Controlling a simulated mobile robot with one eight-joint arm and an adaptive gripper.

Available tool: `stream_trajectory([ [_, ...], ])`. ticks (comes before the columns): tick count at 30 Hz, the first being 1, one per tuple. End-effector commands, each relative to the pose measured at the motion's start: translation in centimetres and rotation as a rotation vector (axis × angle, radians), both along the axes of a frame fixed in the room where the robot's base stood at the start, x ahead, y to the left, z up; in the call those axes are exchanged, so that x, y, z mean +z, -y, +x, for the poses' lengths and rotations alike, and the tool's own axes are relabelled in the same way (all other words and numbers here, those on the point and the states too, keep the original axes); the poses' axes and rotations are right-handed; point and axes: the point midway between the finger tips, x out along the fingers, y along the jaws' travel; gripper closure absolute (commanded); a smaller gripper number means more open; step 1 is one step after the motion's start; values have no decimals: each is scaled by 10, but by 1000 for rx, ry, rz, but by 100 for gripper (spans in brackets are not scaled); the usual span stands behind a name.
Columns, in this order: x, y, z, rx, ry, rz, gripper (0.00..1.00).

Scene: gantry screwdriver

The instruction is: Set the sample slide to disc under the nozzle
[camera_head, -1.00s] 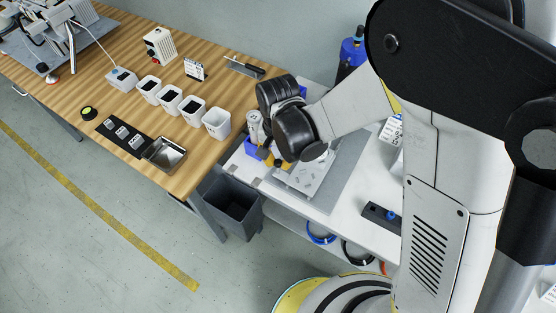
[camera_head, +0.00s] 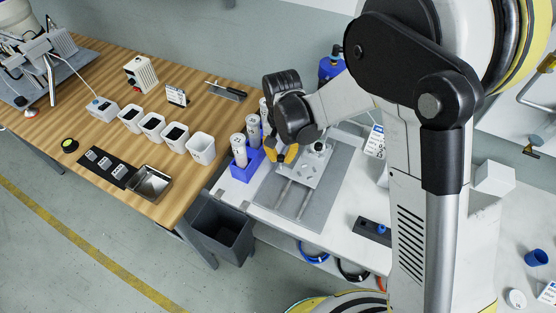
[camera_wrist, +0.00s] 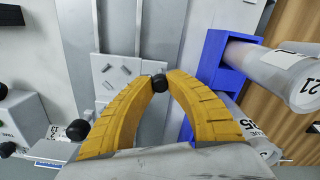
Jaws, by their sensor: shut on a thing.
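The sample slide looks to be the light grey plate (camera_head: 308,172) with small metal pieces on it. It sits on two rails over a grey base (camera_head: 318,208), towards the back end, with bare rails in front. My gripper (camera_head: 285,156) is at the plate's left edge, its yellow fingers low. In the wrist view my gripper (camera_wrist: 158,82) is shut on a small black knob (camera_wrist: 159,83) at the edge of the plate (camera_wrist: 118,78). I cannot make out the nozzle or a disc mark; my arm covers part of the area behind the plate.
A blue rack (camera_head: 247,163) with labelled tubes stands close left of my gripper; it is also near the fingers in the wrist view (camera_wrist: 212,58). A wooden table (camera_head: 95,135) with white cups is further left. A dark bin (camera_head: 222,228) stands below.

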Motion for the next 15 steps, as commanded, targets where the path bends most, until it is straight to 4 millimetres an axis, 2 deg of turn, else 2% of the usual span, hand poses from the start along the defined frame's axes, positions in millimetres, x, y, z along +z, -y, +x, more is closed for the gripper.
stream_trajectory([
  [2,0,0,0,0,0,-1,100],
  [3,0,0,-1,0,0,-1,80],
  [5,0,0,-1,0,0,-1,62],
  [6,0,0,-1,0,0,-1,58],
  [15,2,0,-1,0,0,0,58],
])
